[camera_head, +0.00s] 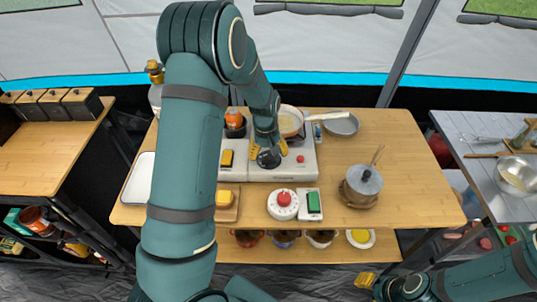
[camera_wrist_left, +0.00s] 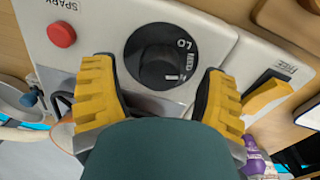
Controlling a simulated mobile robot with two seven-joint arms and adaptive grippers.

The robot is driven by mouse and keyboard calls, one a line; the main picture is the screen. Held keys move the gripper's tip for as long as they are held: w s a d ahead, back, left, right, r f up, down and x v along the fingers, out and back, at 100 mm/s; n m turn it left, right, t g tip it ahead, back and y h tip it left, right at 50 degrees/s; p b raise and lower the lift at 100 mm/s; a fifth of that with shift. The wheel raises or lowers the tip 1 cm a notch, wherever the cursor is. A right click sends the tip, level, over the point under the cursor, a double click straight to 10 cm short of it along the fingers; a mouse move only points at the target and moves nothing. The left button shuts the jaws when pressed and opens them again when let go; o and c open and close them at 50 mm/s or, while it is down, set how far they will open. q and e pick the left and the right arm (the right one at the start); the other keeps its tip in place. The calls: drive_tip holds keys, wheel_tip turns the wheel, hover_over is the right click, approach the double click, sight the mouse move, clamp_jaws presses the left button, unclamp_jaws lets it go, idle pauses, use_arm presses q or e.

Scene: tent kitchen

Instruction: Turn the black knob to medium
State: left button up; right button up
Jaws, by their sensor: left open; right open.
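The black knob (camera_wrist_left: 158,58) sits on the front of the white stove (camera_wrist_left: 215,40), inside a dark dial with the marks LO and MED. A short white line shows on the dial near the knob's lower edge in the left wrist view. The knob also shows in the head view (camera_head: 267,160). My left gripper (camera_wrist_left: 160,72) is open, its yellow fingers on either side of the dial; contact with the knob cannot be told. It partly covers the stove in the head view (camera_head: 268,151). My right gripper (camera_head: 367,281) is open and empty at the lower right, away from the stove.
A red button (camera_wrist_left: 61,34) marked SPARK and a yellow lever (camera_wrist_left: 266,97) flank the dial. A pan (camera_head: 290,121) sits on the stove.

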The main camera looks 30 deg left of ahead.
sight(266, 154)
use_arm(q)
wheel_tip(266, 154, up, 11)
drive_tip(key=shift+s+a, duration=0.2)
drive_tip(key=shift+a, duration=0.05)
drive_tip(key=shift+f, duration=0.1)
idle(0.5)
